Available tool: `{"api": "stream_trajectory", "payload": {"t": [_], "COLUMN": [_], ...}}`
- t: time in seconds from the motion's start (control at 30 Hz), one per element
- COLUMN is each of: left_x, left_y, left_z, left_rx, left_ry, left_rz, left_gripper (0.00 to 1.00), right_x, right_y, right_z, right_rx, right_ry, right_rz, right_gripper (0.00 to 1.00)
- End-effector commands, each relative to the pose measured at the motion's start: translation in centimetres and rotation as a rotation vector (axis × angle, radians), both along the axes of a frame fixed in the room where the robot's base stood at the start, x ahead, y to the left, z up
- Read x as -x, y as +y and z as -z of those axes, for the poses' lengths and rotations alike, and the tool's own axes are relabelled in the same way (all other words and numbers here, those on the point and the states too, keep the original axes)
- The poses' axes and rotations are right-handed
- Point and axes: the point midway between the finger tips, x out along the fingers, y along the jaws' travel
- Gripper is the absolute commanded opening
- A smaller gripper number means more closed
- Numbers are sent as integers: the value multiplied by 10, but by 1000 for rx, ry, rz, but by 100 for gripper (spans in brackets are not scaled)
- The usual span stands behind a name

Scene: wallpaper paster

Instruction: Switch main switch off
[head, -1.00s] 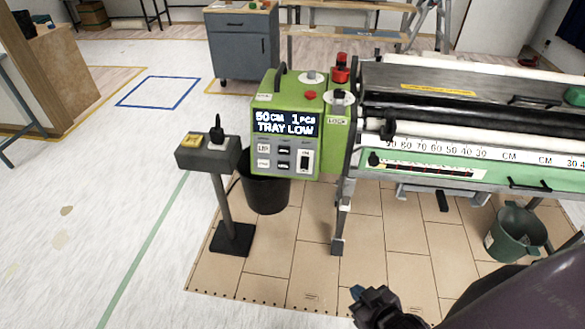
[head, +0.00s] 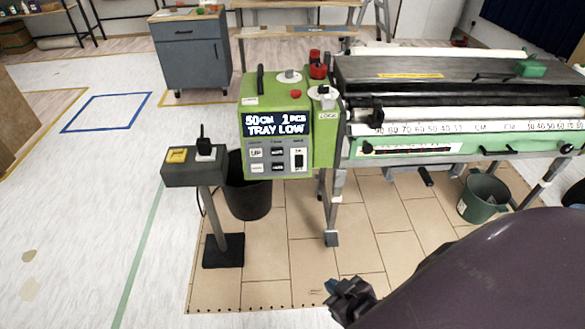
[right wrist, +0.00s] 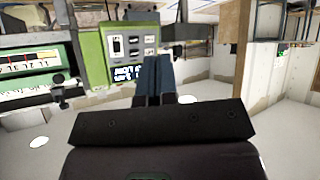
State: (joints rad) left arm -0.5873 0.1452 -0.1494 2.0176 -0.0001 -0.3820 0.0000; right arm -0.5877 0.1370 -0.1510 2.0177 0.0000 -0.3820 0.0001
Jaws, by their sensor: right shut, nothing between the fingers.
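The green control box (head: 328,141) of the paster machine stands in the middle of the head view. Its lit display reads "50CM 1PCS TRAY LOW". A black-and-white rocker switch (head: 298,158) sits at the lower right of its front panel; its position is too small to tell. My right gripper (head: 336,288) is low in the head view, below and apart from the box. In the right wrist view the picture is upside down: the box (right wrist: 91,45) and rocker switch (right wrist: 118,46) are beyond my shut, empty blue fingers (right wrist: 153,78). My left gripper is out of view.
A post with a small box (head: 192,172) bearing a yellow button and black plug stands left of the machine. A black bin (head: 248,190) is behind it. A green bucket (head: 484,197) is at right.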

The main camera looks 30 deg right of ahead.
Motion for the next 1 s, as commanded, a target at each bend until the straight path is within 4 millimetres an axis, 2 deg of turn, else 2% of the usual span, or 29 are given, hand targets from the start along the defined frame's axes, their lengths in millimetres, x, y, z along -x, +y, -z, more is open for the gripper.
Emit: {"api": "stream_trajectory", "payload": {"t": [0.43,0.57,0.67,0.83,1.0], "left_x": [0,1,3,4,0], "left_y": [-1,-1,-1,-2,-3], "left_z": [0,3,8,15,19], "left_rx": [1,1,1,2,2], "left_ry": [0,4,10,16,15], "left_rz": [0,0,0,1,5], "left_gripper": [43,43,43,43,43], "right_x": [1,-13,-39,-107,-178], "right_y": [-5,-10,-22,-54,-85], "right_z": [0,3,8,13,9], "right_rx": [12,16,27,44,39], "right_ry": [1,-6,-16,-46,-82], "right_rz": [-4,11,44,149,278], "right_gripper": [0,0,0,0,0]}}
